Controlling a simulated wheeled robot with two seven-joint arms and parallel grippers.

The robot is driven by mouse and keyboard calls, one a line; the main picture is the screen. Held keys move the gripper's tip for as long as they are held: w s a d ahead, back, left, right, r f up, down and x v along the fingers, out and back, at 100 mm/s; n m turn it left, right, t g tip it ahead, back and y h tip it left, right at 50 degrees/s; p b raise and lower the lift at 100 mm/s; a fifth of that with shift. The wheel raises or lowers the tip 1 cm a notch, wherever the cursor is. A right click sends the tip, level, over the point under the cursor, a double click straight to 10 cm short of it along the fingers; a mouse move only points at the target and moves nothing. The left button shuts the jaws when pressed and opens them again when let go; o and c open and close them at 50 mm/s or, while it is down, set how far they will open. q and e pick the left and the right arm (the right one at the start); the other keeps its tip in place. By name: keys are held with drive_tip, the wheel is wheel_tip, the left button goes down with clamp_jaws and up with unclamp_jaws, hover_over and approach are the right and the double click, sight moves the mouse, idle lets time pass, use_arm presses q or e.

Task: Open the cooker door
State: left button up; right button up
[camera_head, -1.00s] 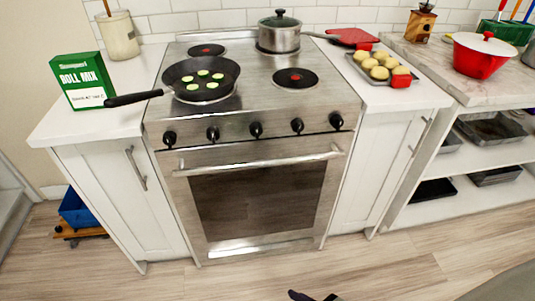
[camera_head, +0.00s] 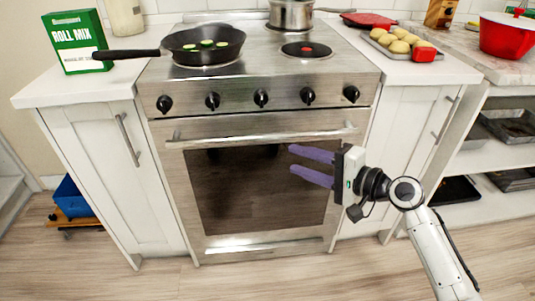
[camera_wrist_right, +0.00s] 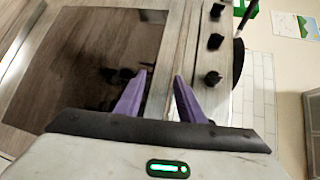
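The cooker door (camera_head: 265,190) is shut, with a dark window in a steel frame. Its horizontal bar handle (camera_head: 262,137) runs across the top of the door. My right gripper (camera_head: 292,160) has purple fingers, open and empty, pointing left in front of the door window. In the head view its fingertips appear just below the right half of the handle, apart from it. In the right wrist view the open fingers (camera_wrist_right: 160,76) point towards the door's steel upper edge, with the window (camera_wrist_right: 85,50) at left and control knobs (camera_wrist_right: 213,42) at right. My left gripper is out of view.
The cooker top holds a frying pan (camera_head: 205,45) and a pot (camera_head: 291,14). White cabinets flank the cooker, the left one with a handle (camera_head: 131,138). The wooden floor (camera_head: 215,282) in front is clear. A blue bin (camera_head: 74,198) stands at the left.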

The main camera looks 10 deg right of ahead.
sight(272, 139)
drive_tip(key=shift+m+y, duration=0.3)
drive_tip(key=shift+y, duration=0.3)
drive_tip(key=w+a, duration=0.2)
drive_tip(key=w+a+r+b, duration=0.1)
drive_tip(key=w+a, duration=0.2)
drive_tip(key=w+a+b, duration=0.1)
drive_tip(key=w+a, duration=0.1)
drive_tip(key=w, duration=0.1)
drive_tip(key=shift+w+a+r, duration=0.1)
drive_tip(key=shift+a+r, duration=0.1)
drive_tip(key=shift+r, duration=0.1)
clamp_jaws()
